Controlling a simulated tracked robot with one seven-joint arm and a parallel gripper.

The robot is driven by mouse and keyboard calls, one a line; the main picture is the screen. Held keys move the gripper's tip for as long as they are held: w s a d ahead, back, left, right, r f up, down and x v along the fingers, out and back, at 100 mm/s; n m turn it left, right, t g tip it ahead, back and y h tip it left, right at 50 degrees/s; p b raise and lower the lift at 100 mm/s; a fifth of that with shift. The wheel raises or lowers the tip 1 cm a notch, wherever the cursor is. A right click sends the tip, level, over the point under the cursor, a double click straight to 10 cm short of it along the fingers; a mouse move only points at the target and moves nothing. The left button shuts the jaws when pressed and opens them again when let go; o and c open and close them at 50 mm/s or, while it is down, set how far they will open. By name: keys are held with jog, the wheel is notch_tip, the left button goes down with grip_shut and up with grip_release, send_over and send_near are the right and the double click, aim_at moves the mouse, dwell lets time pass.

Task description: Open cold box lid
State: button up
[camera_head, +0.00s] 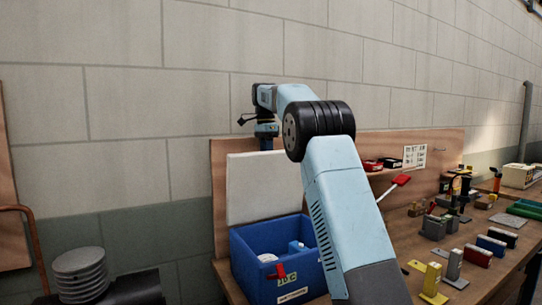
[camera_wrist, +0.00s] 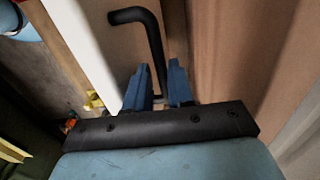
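The cold box (camera_head: 262,270) is a blue bin with its top open, at the bottom middle of the head view. Its white lid (camera_head: 262,188) stands raised, about upright, at the back of the box. The lid's edge also shows in the wrist view (camera_wrist: 88,45). A black bent handle (camera_wrist: 152,42) sits beside the lid in the wrist view. My gripper (camera_wrist: 160,82) has its two blue fingers on either side of the handle, with little or no gap. In the head view my gripper end (camera_head: 266,132) is above the lid's top edge, partly hidden.
Inside the box are white and blue items (camera_head: 296,247). The workbench (camera_head: 480,280) to the right carries several blocks and tools. A wooden back panel (camera_head: 221,165) and a block wall stand close behind the lid.

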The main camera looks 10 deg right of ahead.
jog(key=shift+o, duration=1.2)
jog(key=shift+f, duration=0.1)
jog(key=r, duration=0.5)
jog(key=shift+w, duration=0.25)
jog(key=shift+a+r, duration=0.1)
jog(key=shift+r, duration=1.05)
